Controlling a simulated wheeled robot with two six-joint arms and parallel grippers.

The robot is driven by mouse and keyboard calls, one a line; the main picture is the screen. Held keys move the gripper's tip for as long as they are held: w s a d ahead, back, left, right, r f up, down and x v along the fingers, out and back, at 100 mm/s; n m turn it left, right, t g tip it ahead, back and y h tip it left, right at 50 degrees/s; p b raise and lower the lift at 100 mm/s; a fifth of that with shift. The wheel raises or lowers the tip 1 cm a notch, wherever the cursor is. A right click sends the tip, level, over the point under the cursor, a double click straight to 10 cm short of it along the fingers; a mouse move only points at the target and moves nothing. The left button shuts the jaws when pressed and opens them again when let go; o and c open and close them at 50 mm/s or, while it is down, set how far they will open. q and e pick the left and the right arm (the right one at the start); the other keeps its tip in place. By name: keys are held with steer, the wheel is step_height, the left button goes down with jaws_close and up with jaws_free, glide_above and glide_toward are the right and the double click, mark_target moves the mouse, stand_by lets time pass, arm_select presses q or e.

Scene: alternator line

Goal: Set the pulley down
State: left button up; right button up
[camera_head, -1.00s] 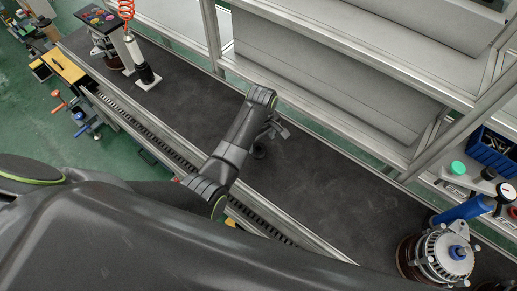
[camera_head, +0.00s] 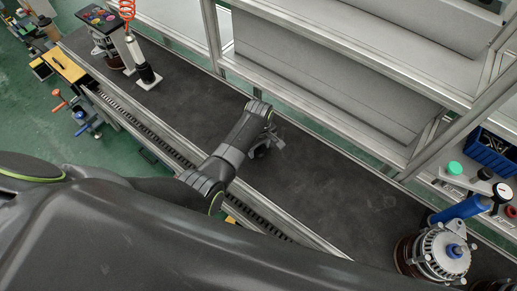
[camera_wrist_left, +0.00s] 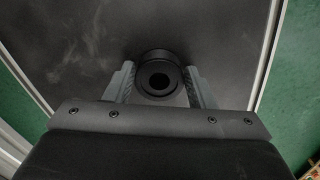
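The pulley is a small black ring with a dark centre hole. In the left wrist view the pulley (camera_wrist_left: 160,56) sits between the two grey fingers of my left gripper (camera_wrist_left: 160,84), which lie close against its sides. In the head view my left gripper (camera_head: 268,148) is low over the dark conveyor belt (camera_head: 320,190), and the pulley (camera_head: 261,154) shows partly beneath it. I cannot tell whether the pulley touches the belt. My right gripper is not in view.
An alternator (camera_head: 438,254) with a blue cylinder (camera_head: 462,209) stands at the belt's right end. A metal shelf frame (camera_head: 212,40) runs behind. The belt is clear around the gripper.

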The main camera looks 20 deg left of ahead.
arm_select(q)
steer(key=c, duration=0.7)
steer(key=shift+c, duration=0.6)
steer(key=shift+r, duration=0.15)
